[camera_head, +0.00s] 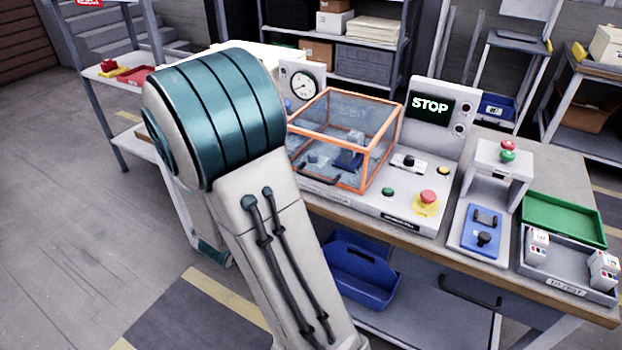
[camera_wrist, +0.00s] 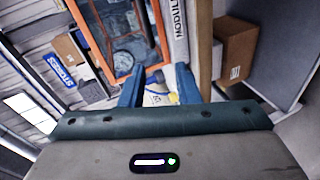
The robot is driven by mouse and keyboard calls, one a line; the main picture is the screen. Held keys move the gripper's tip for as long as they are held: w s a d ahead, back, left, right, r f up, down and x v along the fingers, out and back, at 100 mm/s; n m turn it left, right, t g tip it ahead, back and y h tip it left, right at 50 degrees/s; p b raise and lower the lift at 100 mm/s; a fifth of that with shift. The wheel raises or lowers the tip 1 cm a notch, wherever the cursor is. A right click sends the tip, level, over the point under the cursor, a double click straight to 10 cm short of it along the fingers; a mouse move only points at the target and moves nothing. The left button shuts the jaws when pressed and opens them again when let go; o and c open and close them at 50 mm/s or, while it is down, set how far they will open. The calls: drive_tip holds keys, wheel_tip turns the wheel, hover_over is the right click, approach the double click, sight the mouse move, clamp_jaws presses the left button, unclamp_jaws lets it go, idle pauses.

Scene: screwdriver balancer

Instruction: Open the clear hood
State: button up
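The clear hood (camera_head: 345,122) has an orange frame and sits closed on the machine on the workbench. A dark handle (camera_head: 320,177) is at its front lower edge. In the wrist view the orange-framed hood (camera_wrist: 157,22) shows at the top, ahead of my gripper. My gripper (camera_wrist: 158,87) has its two blue fingers apart with nothing held between them. A white and yellow patch shows beyond the fingers, too small to identify. The fingers appear apart from the hood. In the head view my gripper is out of view, and my arm covers the left part of the bench.
Right of the hood are a green button (camera_head: 387,193), a red emergency button (camera_head: 428,197) and a lit STOP screen (camera_head: 431,107). A gauge (camera_head: 303,86) stands behind left. A blue fixture (camera_head: 482,230) and a green tray (camera_head: 563,219) are at right. A blue bin (camera_head: 362,273) sits below.

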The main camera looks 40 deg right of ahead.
sight(313, 177)
drive_tip(key=shift+g+h, duration=0.5)
drive_tip(key=shift+h, duration=0.3)
drive_tip(key=x, duration=0.4)
drive_tip(key=s+b+x, duration=0.1)
drive_tip(key=x, duration=0.4)
drive_tip(key=s+d+x, duration=0.1)
drive_tip(key=x, duration=0.4)
drive_tip(key=shift+w+d+r, duration=0.1)
drive_tip(key=shift+r, duration=0.05)
drive_tip(key=shift+c, duration=0.3)
clamp_jaws()
